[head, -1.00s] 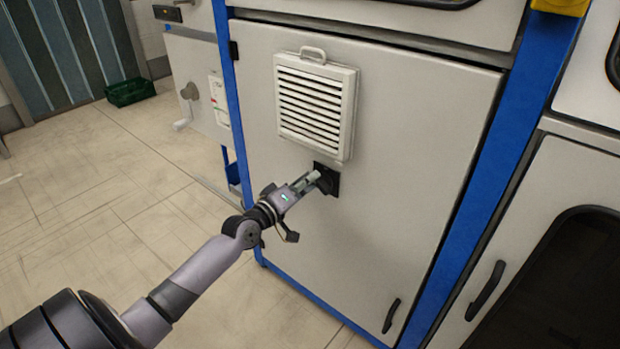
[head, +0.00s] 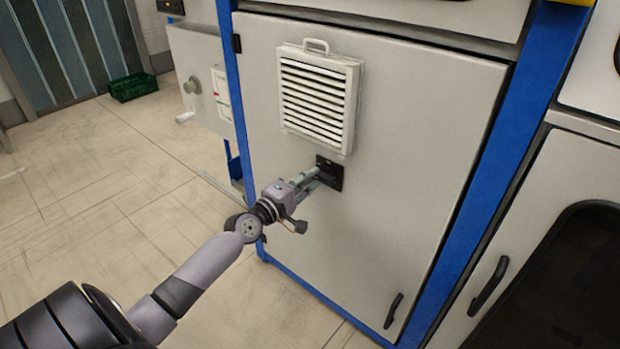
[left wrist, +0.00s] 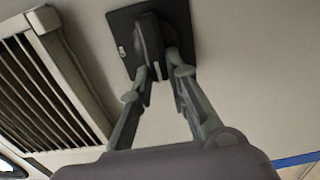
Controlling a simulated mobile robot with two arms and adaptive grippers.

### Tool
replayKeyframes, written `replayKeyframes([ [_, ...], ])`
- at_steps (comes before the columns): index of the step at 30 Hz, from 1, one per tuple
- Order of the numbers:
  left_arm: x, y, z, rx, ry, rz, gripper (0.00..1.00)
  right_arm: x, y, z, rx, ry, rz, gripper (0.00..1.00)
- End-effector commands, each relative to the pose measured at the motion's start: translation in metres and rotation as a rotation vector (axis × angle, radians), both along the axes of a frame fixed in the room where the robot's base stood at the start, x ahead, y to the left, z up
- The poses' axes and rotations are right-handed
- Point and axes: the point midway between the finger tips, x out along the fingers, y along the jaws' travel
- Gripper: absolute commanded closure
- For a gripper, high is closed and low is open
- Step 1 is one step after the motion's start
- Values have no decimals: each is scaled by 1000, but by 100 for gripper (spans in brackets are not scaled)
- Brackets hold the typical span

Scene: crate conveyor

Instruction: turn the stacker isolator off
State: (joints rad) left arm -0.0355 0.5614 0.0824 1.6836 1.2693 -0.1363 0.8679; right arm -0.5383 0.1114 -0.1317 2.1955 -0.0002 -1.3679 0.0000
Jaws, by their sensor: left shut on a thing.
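The stacker isolator is a black square plate (head: 334,181) with a dark knob, set on the grey cabinet door just below a white vent. In the left wrist view the knob (left wrist: 150,38) stands out from the black plate (left wrist: 180,24). My left gripper (head: 316,173) reaches it from the lower left and is shut on the knob. In the left wrist view, its two fingertips (left wrist: 156,66) lie on either side of the knob. The fingers hide part of the knob in the head view. My right gripper is not in view.
The white louvred vent (head: 318,97) juts out just above the isolator. A black door handle (head: 393,311) is low on the same door. Blue frame posts (head: 487,160) edge the cabinet. A green crate (head: 132,88) sits on the floor at the back left. Floor at left is clear.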

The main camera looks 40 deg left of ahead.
Motion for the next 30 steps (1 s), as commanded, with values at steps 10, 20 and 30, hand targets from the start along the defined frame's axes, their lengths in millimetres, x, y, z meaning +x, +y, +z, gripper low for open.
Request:
replayKeyframes([
  [10,0,1,1,-5,-3,3,100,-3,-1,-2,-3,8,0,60],
  [20,0,1,1,-4,-1,1,66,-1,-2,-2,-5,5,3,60],
  [30,-1,0,0,-4,0,0,64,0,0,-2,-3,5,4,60],
])
